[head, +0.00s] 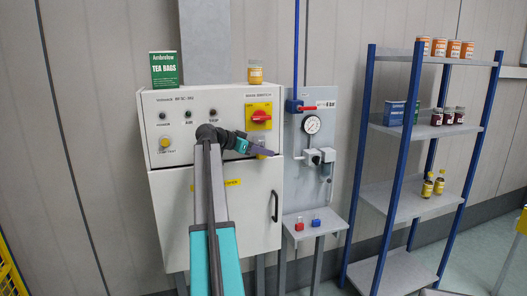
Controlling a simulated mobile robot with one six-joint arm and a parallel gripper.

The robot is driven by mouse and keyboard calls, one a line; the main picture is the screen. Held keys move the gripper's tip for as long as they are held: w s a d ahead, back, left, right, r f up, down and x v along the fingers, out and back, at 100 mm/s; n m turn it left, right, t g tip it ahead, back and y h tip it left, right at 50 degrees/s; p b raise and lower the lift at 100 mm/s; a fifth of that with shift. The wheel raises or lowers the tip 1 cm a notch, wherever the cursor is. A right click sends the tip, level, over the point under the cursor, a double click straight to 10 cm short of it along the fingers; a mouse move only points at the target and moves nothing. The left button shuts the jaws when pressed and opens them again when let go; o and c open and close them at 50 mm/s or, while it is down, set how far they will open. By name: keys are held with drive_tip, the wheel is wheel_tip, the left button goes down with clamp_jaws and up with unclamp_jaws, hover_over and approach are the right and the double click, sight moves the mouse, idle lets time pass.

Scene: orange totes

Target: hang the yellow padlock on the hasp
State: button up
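My gripper (268,152) is in front of the right part of the grey control cabinet, just below the red and yellow rotary switch (259,116). A small yellow patch shows beside its fingertips. It may be the yellow padlock, but it is too small and partly covered to be sure. Whether the fingers are open or shut on it does not show. A hasp cannot be made out clearly; the area under the switch is partly hidden by my gripper. A red padlock (299,226) and a blue padlock (316,222) stand on the small grey shelf (330,227).
The grey cabinet (170,205) carries a green tea box (164,70) and an orange-lidded jar (255,73) on top. A gauge (312,124) and valve fittings (320,156) stick out to the right. A blue-framed rack (396,210) with jars and bottles stands further right.

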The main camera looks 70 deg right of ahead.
drive_tip(key=shift+w+d+f, duration=0.1)
drive_tip(key=shift+w+f, duration=0.3)
drive_tip(key=shift+w, duration=0.05)
drive_tip(key=shift+w+a+r, duration=0.15)
drive_tip(key=shift+w+a, duration=0.15)
drive_tip(key=shift+w, duration=0.05)
drive_tip(key=s+b+v, duration=0.1)
drive_tip(key=b+v, duration=0.2)
drive_tip(key=v, duration=1)
drive_tip(key=shift+a+r, duration=0.15)
drive_tip(key=shift+r, duration=0.25)
drive_tip(key=shift+s, duration=0.1)
